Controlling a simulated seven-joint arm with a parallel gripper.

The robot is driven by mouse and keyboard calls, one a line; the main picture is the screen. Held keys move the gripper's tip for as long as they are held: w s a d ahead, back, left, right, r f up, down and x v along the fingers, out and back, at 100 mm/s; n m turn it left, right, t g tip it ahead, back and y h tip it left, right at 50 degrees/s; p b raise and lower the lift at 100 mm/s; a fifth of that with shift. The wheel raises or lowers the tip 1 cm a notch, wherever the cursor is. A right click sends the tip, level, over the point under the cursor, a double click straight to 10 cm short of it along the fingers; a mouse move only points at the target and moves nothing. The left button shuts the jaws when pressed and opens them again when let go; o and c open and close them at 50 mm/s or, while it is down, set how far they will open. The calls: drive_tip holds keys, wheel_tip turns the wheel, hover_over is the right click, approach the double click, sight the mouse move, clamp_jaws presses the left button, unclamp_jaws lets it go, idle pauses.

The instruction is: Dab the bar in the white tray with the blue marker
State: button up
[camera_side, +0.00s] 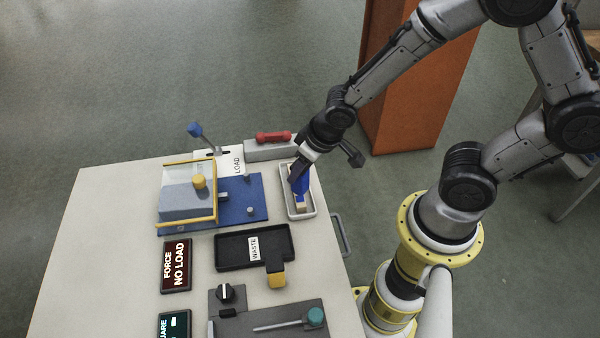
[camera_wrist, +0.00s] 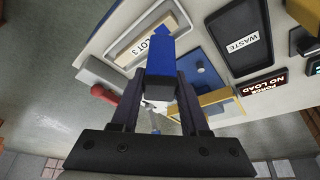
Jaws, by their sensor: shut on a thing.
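The white tray (camera_side: 300,217) sits near the table's right edge in the side view. A tan bar (camera_side: 301,208) lies in it; the wrist view shows the bar (camera_wrist: 138,44) with a pale label reading "LOT 3", partly covered. My gripper (camera_side: 297,172) is shut on the blue marker (camera_side: 302,187), over the tray. In the wrist view the marker (camera_wrist: 161,52) stands out between my two dark fingers (camera_wrist: 163,85) and overlaps the bar's right side. I cannot tell whether its tip touches the bar.
Left of the tray is a blue base (camera_side: 256,205) with a yellow-framed clear guard (camera_side: 190,190). A black waste tray (camera_side: 225,252) lies nearer the front. A grey block with a red cylinder (camera_side: 273,137) and a blue-knobbed lever (camera_side: 195,130) stand behind.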

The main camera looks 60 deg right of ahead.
drive_tip(key=shift+r, duration=2.15)
drive_tip(key=shift+w, duration=0.15)
